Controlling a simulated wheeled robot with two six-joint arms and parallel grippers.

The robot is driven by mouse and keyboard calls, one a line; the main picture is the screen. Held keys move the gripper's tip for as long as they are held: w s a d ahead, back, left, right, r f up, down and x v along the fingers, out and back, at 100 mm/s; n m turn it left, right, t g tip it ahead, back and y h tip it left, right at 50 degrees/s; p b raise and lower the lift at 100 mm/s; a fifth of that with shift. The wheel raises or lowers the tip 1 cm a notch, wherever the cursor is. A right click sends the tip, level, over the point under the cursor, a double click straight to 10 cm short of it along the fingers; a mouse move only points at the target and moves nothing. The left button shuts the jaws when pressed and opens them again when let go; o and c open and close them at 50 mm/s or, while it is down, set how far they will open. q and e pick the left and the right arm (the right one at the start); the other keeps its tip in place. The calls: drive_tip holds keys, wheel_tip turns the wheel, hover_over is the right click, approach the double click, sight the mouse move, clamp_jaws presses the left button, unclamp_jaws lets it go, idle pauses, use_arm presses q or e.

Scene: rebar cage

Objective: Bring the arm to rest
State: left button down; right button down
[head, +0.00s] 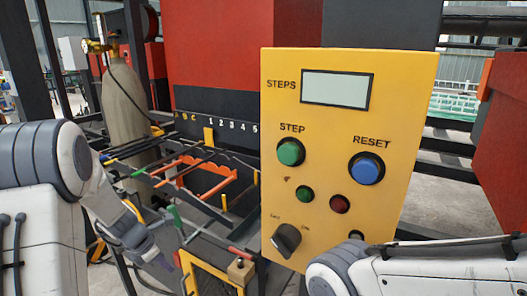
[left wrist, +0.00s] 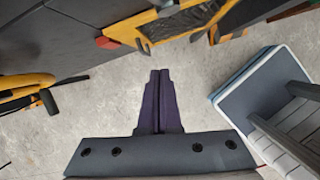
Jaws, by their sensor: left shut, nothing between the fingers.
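My left arm comes in from the left in the head view and reaches down. Its gripper (head: 165,264) hangs low, left of the yellow control panel (head: 330,110). In the left wrist view the dark purple fingers (left wrist: 159,73) lie side by side, shut and empty, over the bare floor (left wrist: 110,115). The fingers appear apart from the yellow-and-black frame (left wrist: 180,22) beyond them. My right arm (head: 420,270) shows only as links at the lower right of the head view; its gripper is out of view.
The yellow panel carries a green STEP button (head: 290,152), a blue RESET button (head: 366,168), a black knob (head: 287,240) and a blank display (head: 336,89). A rack with orange bars (head: 205,178) and a gas cylinder (head: 132,110) stand behind my left arm.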

use_arm(q)
drive_tip(key=s+d+r+m+g+p, duration=0.1)
drive_tip(key=s+d+r+m, duration=0.3)
drive_tip(key=d+m, duration=0.25)
drive_tip(key=s+d+r+m+g+p, duration=0.1)
drive_tip(key=s+d+r+m, duration=0.3)
drive_tip(key=d, duration=0.4)
drive_tip(key=s+d+r+m+g+p, duration=0.1)
drive_tip(key=s+d+r+m, duration=0.25)
drive_tip(key=d+m, duration=0.35)
drive_tip(key=s+d+r+m+p, duration=0.1)
drive_tip(key=s+d+r+m, duration=0.1)
drive_tip(key=s+m, duration=0.6)
drive_tip(key=s+d+r+m+y+p, duration=0.1)
drive_tip(key=s+r+m, duration=0.2)
drive_tip(key=s+m, duration=0.5)
drive_tip(key=shift+s+d+m+g+p, duration=0.3)
drive_tip(key=shift+d+m, duration=0.1)
drive_tip(key=shift+m, duration=0.35)
drive_tip(key=shift+r, duration=0.15)
